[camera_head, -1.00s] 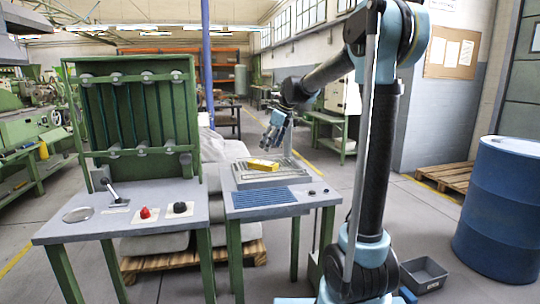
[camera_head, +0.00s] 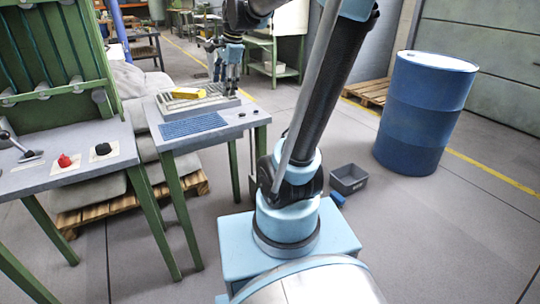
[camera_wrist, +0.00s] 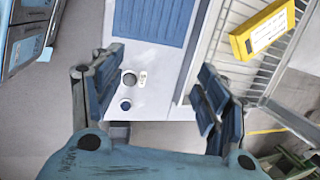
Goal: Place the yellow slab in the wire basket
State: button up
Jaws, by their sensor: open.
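The yellow slab (camera_head: 188,93) lies on a grey ribbed metal rack (camera_head: 195,106) at the back of the small table. In the wrist view the slab (camera_wrist: 264,32) lies at upper right on thin parallel metal bars (camera_wrist: 234,72), and a pale label shows on it. I cannot tell whether this barred rack is the wire basket; no other wire basket is clear in view. My gripper (camera_head: 230,72) hangs at the slab's right, apart from it. In the wrist view my gripper (camera_wrist: 162,70) has its blue fingers wide apart with nothing between them.
The small table (camera_head: 246,112) carries a blue slotted mat (camera_head: 192,126) and two small dark knobs. A green-framed bench with red and black knobs stands at left. A grey bin (camera_head: 348,179) and a blue drum (camera_head: 424,115) stand on the floor at right.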

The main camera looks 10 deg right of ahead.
jog(key=s+d+f+n+h, duration=0.1)
jog(key=s+d+f+n, duration=0.4)
jog(key=s+f+n, duration=0.2)
jog(key=s+d+f+n+h, duration=0.1)
jog(key=s+d+f+n, duration=0.5)
jog(key=s+f, duration=0.5)
jog(key=s+n, duration=0.1)
jog(key=s, duration=0.4)
jog(key=shift+n, duration=0.4)
jog(key=shift+d, duration=0.1)
jog(key=shift+w+f, duration=0.25)
jog(key=shift+w, duration=0.15)
